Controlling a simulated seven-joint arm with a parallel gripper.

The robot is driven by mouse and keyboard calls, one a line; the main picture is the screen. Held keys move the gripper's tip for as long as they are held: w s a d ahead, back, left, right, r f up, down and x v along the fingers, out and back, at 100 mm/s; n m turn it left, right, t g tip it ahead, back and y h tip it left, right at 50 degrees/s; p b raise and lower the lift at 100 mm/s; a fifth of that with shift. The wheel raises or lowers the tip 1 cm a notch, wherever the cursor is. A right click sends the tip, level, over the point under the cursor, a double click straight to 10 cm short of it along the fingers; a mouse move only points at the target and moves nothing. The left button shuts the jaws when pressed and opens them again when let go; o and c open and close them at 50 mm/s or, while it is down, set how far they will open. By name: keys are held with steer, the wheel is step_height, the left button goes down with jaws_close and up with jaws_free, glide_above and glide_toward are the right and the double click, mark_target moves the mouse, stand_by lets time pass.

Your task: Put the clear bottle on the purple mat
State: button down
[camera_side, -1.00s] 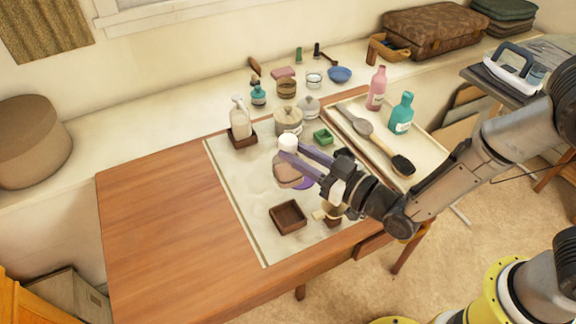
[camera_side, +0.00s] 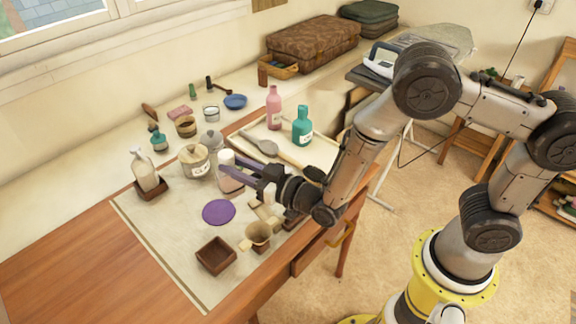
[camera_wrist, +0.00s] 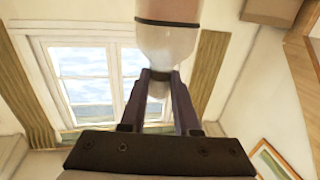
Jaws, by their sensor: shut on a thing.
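The clear bottle (camera_side: 230,185), with a white top and a pinkish-brown tint, is held upright by my gripper (camera_side: 226,166). Its jaws are shut on it. In the wrist view the see-through bottle (camera_wrist: 168,42) stands between and beyond the fingertips (camera_wrist: 161,76), with a dark band across it. The purple mat (camera_side: 218,211) is a flat round disc, bare, on the pale cloth. In the side view the bottle appears just behind and right of the mat. Its height above the cloth is hard to tell.
A tray (camera_side: 325,151) with pink and teal bottles lies behind right.

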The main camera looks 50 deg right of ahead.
steer(key=s+d+f+m+h, duration=0.1)
steer(key=d+f+h, duration=0.15)
steer(key=d, duration=0.65)
steer(key=s+d+f+m+h, duration=0.1)
steer(key=d+f+m+h, duration=0.15)
steer(key=d, duration=0.55)
steer(key=a+n+y, duration=0.1)
steer(key=a, duration=0.4)
steer(key=w+a+r+n+y, duration=0.1)
steer(key=a+y, duration=0.1)
steer(key=a, duration=0.3)
steer(key=w+a+n+y, duration=0.1)
steer(key=a, duration=0.4)
steer(key=shift+w+r, duration=0.2)
steer(key=s+a+n+g+y, duration=0.1)
steer(key=s+a+n+y, duration=0.2)
steer(key=a, duration=0.9)
steer(key=shift+s+r+y, duration=0.3)
steer(key=shift+s+y, duration=0.3)
steer(key=shift+y, duration=0.2)
steer(key=shift+a+f, duration=0.1)
steer(key=shift+f, duration=0.05)
steer(key=shift+f, duration=4.65)
steer(key=shift+f, duration=0.1)
